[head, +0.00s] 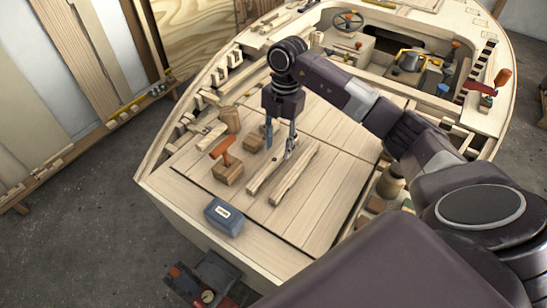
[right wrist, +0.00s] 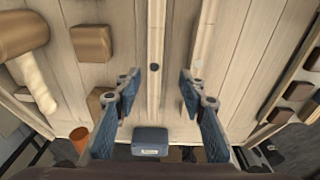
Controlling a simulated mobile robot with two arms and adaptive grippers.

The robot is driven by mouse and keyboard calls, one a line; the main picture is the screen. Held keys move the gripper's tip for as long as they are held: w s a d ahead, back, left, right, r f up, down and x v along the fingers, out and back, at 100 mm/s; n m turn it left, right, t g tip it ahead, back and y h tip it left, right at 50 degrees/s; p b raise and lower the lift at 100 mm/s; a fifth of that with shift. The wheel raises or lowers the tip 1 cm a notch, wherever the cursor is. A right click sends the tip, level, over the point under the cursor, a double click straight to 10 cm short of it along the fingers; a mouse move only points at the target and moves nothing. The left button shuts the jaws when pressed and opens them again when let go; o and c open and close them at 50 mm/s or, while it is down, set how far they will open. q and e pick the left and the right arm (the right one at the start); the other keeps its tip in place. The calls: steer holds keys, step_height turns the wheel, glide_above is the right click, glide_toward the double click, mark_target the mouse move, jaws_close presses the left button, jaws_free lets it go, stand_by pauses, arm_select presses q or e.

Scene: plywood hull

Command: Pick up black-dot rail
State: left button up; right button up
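The black-dot rail (right wrist: 154,40) is a pale wooden strip with a black dot on it, lying on the plank deck. In the right wrist view it runs between the spread fingers of my right gripper (right wrist: 160,84). In the head view it is the left of two rails (head: 267,170), and my right gripper (head: 280,143) points down over its far part. The right gripper is open and holds nothing. I cannot tell its exact height above the rail. A second rail (right wrist: 203,38) with a pale dot lies just to the right. My left gripper is not in view.
A wooden mallet (right wrist: 25,40) and wooden blocks (right wrist: 93,42) lie to the left. A block with an orange handle (head: 228,172) and a blue box (head: 224,217) stand nearer the hull edge. The deck right of the rails (head: 332,190) is clear.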

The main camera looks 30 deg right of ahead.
mark_target(274, 159)
steer(key=shift+w+a+f+p, duration=0.15)
steer(key=shift+f+p, duration=0.15)
steer(key=shift+f, duration=0.3)
steer(key=shift+s+a+f+p, duration=0.15)
steer(key=shift+f+p, duration=0.1)
steer(key=shift+f, duration=0.35)
steer(key=f, duration=0.2)
steer(key=shift+w+a+f, duration=0.1)
steer(key=shift+w+f, duration=0.2)
steer(key=shift+f, duration=0.1)
steer(key=c, duration=0.6)
steer(key=shift+c, duration=1.4)
jaws_close()
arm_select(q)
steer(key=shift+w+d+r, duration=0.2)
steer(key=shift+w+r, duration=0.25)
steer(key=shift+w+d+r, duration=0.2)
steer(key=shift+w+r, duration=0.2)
